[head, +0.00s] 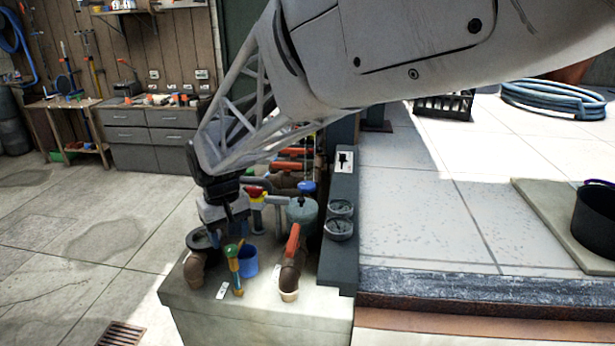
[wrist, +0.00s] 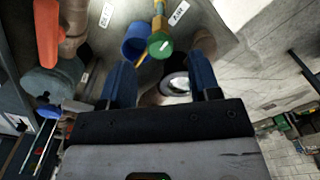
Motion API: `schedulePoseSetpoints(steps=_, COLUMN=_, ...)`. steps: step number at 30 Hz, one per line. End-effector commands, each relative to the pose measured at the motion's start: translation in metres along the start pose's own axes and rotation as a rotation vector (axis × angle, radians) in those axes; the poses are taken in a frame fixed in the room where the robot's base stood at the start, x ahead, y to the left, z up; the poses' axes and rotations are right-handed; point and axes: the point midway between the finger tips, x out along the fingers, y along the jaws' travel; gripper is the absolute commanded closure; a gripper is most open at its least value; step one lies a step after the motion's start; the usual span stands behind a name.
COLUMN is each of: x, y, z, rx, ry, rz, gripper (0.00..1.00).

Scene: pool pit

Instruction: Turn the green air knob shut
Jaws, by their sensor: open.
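The green air knob (head: 232,250) sits on top of a thin brass and teal pipe at the front of the concrete block. It also shows in the wrist view (wrist: 160,44), beyond my fingertips, with a pale mark on its top. My gripper (head: 226,212) is above and behind the knob in the head view, apart from it. In the wrist view, my gripper (wrist: 160,72) has its two blue fingers spread wide with nothing held between them. A round, shiny-faced fitting (wrist: 175,84) shows between the fingers, further down.
A blue cup (head: 248,261) stands close beside the knob. An orange-handled pipe valve (head: 292,245) is to its right, and a dark round fitting (head: 203,240) is to its left. Gauges (head: 340,228) line the dark panel further right.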

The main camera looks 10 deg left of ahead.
Motion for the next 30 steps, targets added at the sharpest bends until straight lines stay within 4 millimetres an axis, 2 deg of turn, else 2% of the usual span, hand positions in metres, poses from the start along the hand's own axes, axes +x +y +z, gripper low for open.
schedulePoseSetpoints(steps=6, x=-0.028, y=0.0, z=-0.001, rx=0.0, ry=0.001, rz=0.0, gripper=0.43)
schedulePoseSetpoints(steps=12, x=-0.042, y=0.0, z=0.0, rx=0.0, ry=0.0, rz=0.0, gripper=0.43)
schedulePoseSetpoints(steps=25, x=-0.045, y=0.001, z=0.0, rx=0.001, ry=0.0, rz=0.0, gripper=0.43)
schedulePoseSetpoints(steps=30, x=-0.048, y=0.01, z=0.007, rx=0.017, ry=0.005, rz=0.0, gripper=0.43)
